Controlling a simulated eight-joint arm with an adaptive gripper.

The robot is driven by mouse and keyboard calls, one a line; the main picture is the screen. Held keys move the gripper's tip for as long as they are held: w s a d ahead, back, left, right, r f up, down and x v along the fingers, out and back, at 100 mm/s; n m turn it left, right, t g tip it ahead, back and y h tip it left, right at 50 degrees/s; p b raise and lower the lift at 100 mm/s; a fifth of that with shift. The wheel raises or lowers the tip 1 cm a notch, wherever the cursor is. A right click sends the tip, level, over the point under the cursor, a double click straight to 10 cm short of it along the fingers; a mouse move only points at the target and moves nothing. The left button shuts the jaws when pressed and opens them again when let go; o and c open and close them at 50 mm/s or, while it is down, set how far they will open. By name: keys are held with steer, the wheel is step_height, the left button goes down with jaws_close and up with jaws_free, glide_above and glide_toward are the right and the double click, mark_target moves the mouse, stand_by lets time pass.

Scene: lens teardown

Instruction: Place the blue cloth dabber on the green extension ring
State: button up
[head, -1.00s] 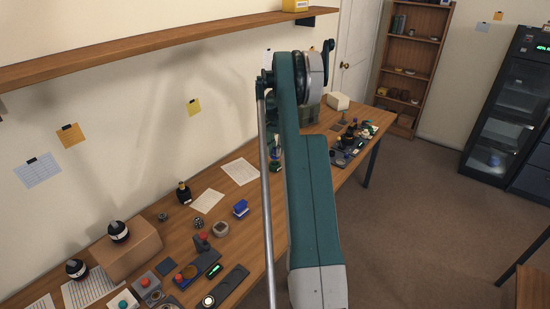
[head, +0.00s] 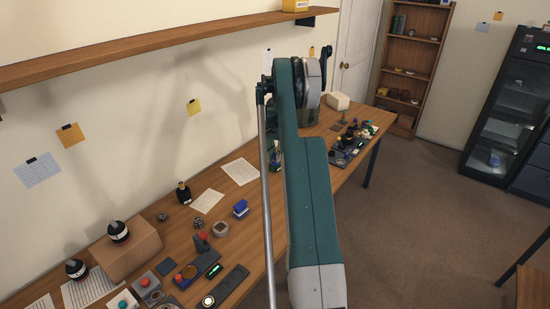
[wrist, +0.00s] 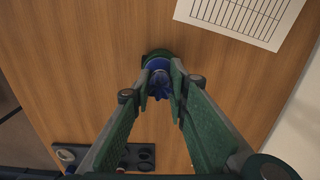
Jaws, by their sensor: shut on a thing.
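My gripper (wrist: 162,92) points down at the wooden table in the wrist view. Its fingers are shut on the blue cloth dabber (wrist: 160,83), which has a round blue head and a bunched cloth part between the fingertips. The green extension ring (wrist: 154,53) shows as a dark green rim just beyond the dabber's head. The dabber overlaps the ring and hides most of it. I cannot tell whether the two touch. In the head view my own arm hides most of the gripper, the dabber and the ring.
A printed sheet (wrist: 245,14) lies beyond the ring. A dark tray (wrist: 112,152) with round recesses is at the lower left of the wrist view. In the head view, a dark tray of parts (head: 343,160) lies right of my arm. Bare wood surrounds the ring.

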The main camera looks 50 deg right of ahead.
steer(key=shift+f, duration=0.2)
steer(key=o, duration=0.7)
steer(key=shift+r, duration=0.1)
steer(key=shift+o, duration=0.2)
steer(key=shift+r, duration=0.1)
step_height(320, 180, up, 12)
steer(key=shift+p, duration=0.3)
steer(key=shift+r, duration=0.1)
stand_by(0.4)
